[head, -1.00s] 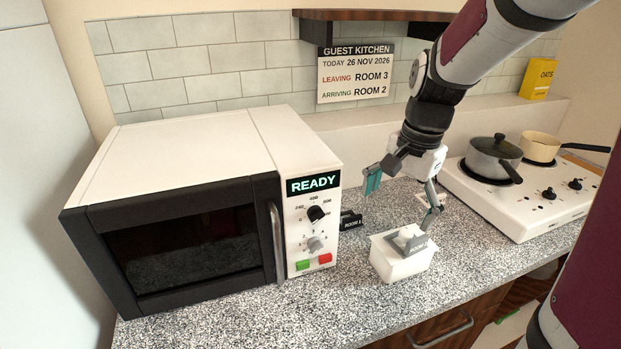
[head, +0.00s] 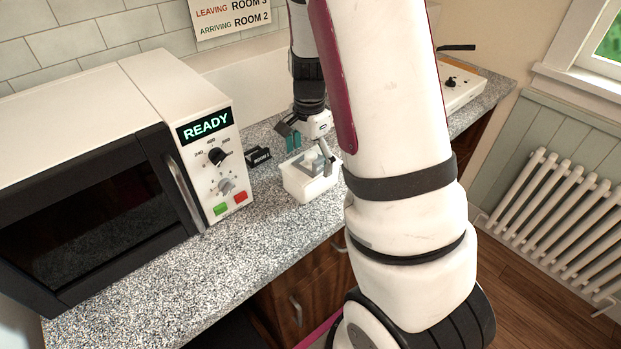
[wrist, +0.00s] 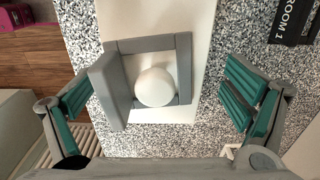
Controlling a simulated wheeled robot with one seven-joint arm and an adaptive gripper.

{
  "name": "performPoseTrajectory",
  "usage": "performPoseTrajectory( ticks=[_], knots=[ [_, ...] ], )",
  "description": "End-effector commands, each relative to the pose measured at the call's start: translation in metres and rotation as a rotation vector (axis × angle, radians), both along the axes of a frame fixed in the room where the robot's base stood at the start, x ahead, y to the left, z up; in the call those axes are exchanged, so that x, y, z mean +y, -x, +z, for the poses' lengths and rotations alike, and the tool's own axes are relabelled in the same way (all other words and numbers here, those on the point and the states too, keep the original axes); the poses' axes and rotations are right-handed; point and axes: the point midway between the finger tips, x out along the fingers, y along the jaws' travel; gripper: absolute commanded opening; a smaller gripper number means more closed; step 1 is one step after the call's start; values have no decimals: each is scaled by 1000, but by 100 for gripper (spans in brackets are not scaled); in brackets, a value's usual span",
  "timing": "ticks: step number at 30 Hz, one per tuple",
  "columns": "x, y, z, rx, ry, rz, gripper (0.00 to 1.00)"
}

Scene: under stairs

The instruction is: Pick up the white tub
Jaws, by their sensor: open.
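The white tub (head: 309,187) stands on the speckled counter, to the right of the microwave. On its top are a round white knob (wrist: 155,87) and a grey square frame with a slanted grey plate (wrist: 109,90). My gripper (head: 309,153) is over the tub, pointing down, open and empty. In the wrist view my gripper (wrist: 160,100) has its teal pads apart, one on each side of the tub, with the knob between them. I see no contact. The tub's far side is partly hidden by the gripper in the head view.
A black holder marked ROOM 1 (head: 259,157) stands close behind-left of the tub. The microwave (head: 120,170), showing READY, stands to the left. A white hob (head: 460,90) is partly hidden behind my arm. Counter in front of the microwave is clear.

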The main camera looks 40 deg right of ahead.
Motion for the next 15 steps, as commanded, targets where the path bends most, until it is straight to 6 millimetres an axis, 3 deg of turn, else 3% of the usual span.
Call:
performPoseTrajectory(
  ticks=[15],
  knots=[
    [0, 4, -53, 1, 0, 1, 95]
  ],
)
